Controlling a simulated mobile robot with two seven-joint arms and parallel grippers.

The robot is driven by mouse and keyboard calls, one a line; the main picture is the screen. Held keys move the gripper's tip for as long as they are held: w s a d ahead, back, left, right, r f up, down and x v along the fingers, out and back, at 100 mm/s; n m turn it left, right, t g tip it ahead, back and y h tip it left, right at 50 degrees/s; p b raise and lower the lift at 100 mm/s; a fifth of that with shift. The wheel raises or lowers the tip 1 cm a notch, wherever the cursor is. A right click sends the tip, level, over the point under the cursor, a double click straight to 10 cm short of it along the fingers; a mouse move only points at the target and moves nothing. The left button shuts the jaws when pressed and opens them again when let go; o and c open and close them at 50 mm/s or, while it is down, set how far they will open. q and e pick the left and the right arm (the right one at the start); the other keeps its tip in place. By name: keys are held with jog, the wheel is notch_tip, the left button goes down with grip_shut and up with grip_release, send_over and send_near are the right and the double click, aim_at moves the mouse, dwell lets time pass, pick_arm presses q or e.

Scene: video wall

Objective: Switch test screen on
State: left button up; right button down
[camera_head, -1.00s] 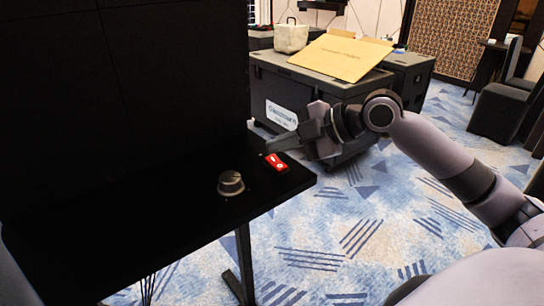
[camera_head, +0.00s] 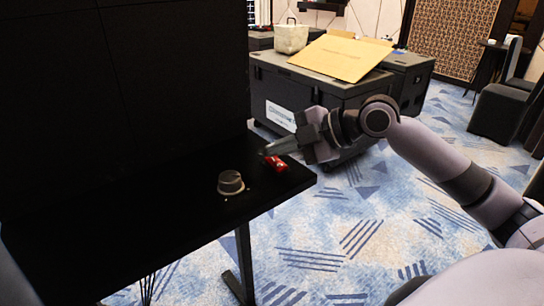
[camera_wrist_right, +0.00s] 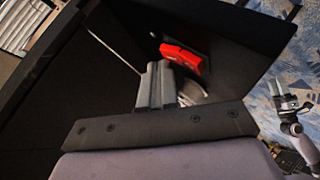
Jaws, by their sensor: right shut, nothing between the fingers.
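A small red switch (camera_head: 275,163) with a white mark lies on the black table (camera_head: 120,215), near its right end. My right gripper (camera_head: 268,152) is shut and empty, with its fingertips just above and beside the switch. The gripper partly covers the switch in the head view. In the wrist view the shut fingers (camera_wrist_right: 157,85) point towards the red switch (camera_wrist_right: 182,58); I cannot tell whether they touch it. A dark screen wall (camera_head: 120,80) rises behind the table. What looks like my left gripper (camera_wrist_right: 279,90) shows at the right of the wrist view, its fingers apart.
A grey knob (camera_head: 231,183) stands on the table left of the switch. A dark case (camera_head: 290,90) with a cardboard sheet (camera_head: 345,55) and a pale bag (camera_head: 291,37) on top stands behind. Patterned blue carpet (camera_head: 360,220) is clear on the right.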

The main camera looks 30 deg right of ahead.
aim_at(286, 166)
jog(key=shift+w+f, duration=0.1)
jog(key=shift+f, duration=0.1)
jog(key=shift+r, duration=0.15)
dwell(0.3)
jog(key=shift+s+r+p, duration=0.3)
jog(key=shift+r+p, duration=0.25)
jog(key=shift+r, duration=0.15)
jog(key=shift+s+r+p, duration=0.15)
jog(key=shift+r+p, duration=0.35)
jog(key=shift+r, duration=0.1)
jog(key=shift+s+r+p, duration=0.3)
jog(key=shift+r+p, duration=0.25)
jog(key=shift+r, duration=0.35)
jog(key=shift+s+r+p, duration=0.3)
jog(key=shift+r+p, duration=0.25)
jog(key=shift+r, duration=0.3)
